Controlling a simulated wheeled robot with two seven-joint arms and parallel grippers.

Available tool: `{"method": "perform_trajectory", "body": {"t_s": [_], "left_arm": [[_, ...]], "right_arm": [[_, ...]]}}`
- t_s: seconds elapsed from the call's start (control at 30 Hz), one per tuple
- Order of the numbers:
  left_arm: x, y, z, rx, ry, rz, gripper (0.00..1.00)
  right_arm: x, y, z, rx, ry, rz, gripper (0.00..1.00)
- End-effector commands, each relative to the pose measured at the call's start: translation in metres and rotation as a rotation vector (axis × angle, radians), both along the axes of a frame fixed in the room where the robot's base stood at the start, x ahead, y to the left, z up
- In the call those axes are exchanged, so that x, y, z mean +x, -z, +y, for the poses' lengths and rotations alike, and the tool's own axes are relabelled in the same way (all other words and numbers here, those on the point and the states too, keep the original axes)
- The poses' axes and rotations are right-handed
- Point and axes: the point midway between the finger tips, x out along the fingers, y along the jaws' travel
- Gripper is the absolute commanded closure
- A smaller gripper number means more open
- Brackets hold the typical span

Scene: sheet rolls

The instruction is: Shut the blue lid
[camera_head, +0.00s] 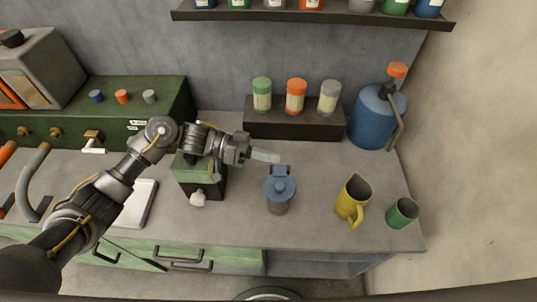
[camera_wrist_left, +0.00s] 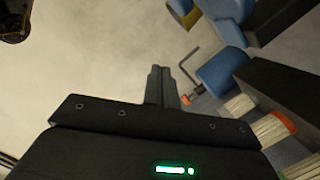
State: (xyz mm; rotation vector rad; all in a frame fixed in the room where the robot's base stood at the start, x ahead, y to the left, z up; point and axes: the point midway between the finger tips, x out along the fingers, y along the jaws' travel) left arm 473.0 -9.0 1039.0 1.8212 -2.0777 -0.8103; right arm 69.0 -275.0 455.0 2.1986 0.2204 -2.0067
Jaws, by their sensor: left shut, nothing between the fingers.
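The blue lid (camera_head: 280,188) is a round disc with a small knob, on a grey jar (camera_head: 277,208) that stands on the counter. A blue hinge block (camera_head: 281,171) sits at its back. How far the lid is tilted is hard to tell. In the left wrist view the blue lid (camera_wrist_left: 227,8) shows at the top, cut by the edge. My left gripper (camera_head: 266,156) is above the counter, behind and slightly left of the lid, apart from it. Its fingers are shut and empty, also in the left wrist view (camera_wrist_left: 162,86). My right gripper is out of view.
A yellow jug (camera_head: 352,198) and a green cup (camera_head: 402,212) stand right of the jar. A dark rack (camera_head: 290,125) with capped jars and a blue dispenser (camera_head: 372,118) stand behind. A green and black box (camera_head: 200,180) is under my left forearm. The counter in front of the jar is clear.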

Motion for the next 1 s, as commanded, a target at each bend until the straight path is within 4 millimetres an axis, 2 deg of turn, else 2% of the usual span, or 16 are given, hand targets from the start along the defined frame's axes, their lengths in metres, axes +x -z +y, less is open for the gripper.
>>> {"method": "perform_trajectory", "body": {"t_s": [0.03,0.27,0.33,0.5,0.7,1.0], "left_arm": [[0.0,-0.01,0.0,0.0,0.0,0.0,1.0],[0.0,-0.044,0.002,0.0,0.0,-0.001,1.0],[0.001,-0.033,0.017,0.003,-0.003,-0.002,1.0],[0.004,-0.04,0.052,0.002,-0.002,-0.004,1.0],[0.005,-0.048,0.084,0.002,-0.002,-0.003,1.0],[0.006,-0.055,0.1,0.0,0.0,-0.001,1.0]], "right_arm": [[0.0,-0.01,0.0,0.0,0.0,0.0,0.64],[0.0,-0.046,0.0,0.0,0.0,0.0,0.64],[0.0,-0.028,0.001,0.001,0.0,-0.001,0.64],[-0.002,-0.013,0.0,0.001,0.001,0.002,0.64],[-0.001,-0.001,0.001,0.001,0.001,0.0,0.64],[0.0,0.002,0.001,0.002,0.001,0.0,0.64]]}}
